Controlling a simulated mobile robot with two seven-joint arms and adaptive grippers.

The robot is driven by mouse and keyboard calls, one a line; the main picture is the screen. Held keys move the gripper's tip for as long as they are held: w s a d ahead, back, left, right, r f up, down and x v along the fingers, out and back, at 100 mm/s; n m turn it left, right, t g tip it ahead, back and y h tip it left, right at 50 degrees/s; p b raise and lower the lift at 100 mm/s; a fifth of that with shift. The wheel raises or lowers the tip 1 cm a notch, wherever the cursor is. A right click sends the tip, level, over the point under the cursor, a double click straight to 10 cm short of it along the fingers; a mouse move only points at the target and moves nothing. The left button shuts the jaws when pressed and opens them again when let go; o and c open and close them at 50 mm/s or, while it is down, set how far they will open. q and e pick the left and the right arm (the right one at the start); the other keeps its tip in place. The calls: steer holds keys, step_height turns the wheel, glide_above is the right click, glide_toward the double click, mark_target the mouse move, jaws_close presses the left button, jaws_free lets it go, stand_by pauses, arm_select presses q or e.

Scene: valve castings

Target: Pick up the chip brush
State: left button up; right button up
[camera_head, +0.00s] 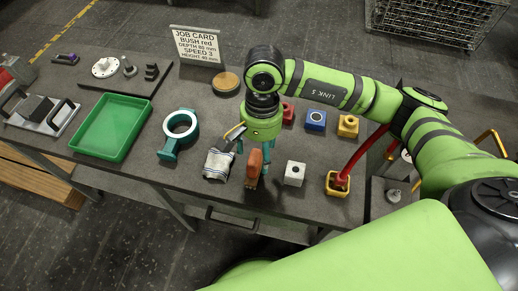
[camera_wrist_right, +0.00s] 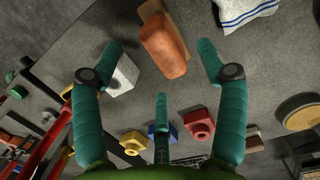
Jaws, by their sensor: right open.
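The chip brush (camera_head: 254,168) appears to be the reddish-brown rounded block near the front edge of the grey bench. In the right wrist view, the brush (camera_wrist_right: 163,47) has a tan strip along one side. My right gripper (camera_head: 254,154) points down over it, with teal fingers. In the wrist view, the open fingers (camera_wrist_right: 160,62) are spread around the brush with visible gaps, and nothing is held. The fingers hide part of the brush in the head view. My left gripper is not in view.
A striped cloth (camera_head: 218,163) lies just left of the brush, and a white block (camera_head: 295,173) stands to its right. Red, blue (camera_head: 316,120) and yellow blocks stand behind. A teal ring stand (camera_head: 180,127) and green tray (camera_head: 84,148) are further left.

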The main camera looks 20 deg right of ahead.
mark_target(258, 160)
steer(key=shift+f, duration=0.35)
steer(key=shift+s+a+f+p, duration=0.25)
steer(key=shift+s+f+p, duration=0.05)
steer(key=shift+f+p, duration=0.3)
steer(key=shift+s+a+f+p, duration=0.2)
steer(key=shift+s+f+p, duration=0.1)
steer(key=shift+f+p, duration=0.25)
step_height(258, 160, down, 3)
steer(key=shift+a+r, duration=0.1)
steer(key=shift+f+p, duration=0.3)
steer(key=shift+f, duration=0.15)
steer(key=shift+c, duration=0.4)
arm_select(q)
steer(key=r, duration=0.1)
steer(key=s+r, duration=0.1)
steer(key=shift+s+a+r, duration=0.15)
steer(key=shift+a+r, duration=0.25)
arm_select(e)
steer(key=c, duration=1.3)
